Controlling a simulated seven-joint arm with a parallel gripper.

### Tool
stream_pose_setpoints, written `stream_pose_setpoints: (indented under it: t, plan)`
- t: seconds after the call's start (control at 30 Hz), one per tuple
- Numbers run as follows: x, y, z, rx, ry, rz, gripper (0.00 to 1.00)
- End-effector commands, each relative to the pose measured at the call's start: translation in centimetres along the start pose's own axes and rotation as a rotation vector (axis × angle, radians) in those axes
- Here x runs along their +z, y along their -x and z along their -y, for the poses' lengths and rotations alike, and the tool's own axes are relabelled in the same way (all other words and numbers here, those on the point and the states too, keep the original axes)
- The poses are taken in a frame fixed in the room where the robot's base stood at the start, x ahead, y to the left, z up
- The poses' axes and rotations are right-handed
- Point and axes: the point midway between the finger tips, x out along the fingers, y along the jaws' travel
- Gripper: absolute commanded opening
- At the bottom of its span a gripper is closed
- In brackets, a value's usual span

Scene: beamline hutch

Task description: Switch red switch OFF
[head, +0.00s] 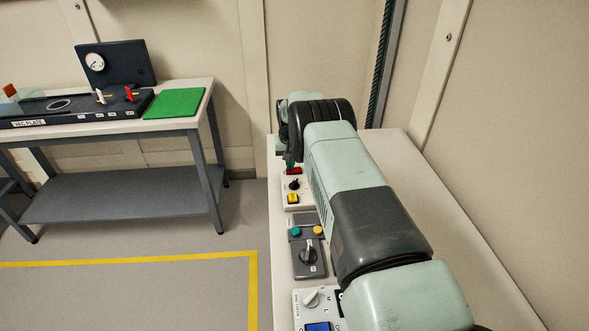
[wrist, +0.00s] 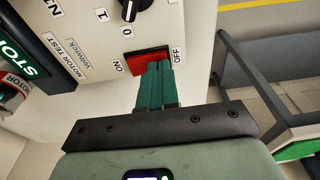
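The red rocker switch (wrist: 147,55) sits on a light control box (wrist: 195,20), with ON printed at its left end and OFF at its right end in the wrist view. My gripper (wrist: 157,66) has its two green fingers together, with nothing seen between them. The fingertips are at the red switch and cover part of its near edge, towards the OFF side. I cannot tell whether they touch it or which end is pressed in. In the head view the red switch (head: 294,171) shows at the far end of the bench, partly hidden by my gripper (head: 290,166).
The same box has a black knob (wrist: 131,8) beside the switch and a yellow button (head: 292,198). A separate table (head: 185,90) stands left across open floor.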

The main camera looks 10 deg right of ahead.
Motion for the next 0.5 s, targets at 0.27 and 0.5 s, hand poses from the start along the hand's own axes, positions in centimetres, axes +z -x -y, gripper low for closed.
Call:
stream_pose_setpoints:
  t: [0.27, 0.5]
  plan:
    - [-0.2, 0.9, -0.1, 0.001, 0.000, -0.002, 0.00]
    - [-0.5, 2.8, 0.0, 0.001, 0.000, -0.002, 0.00]
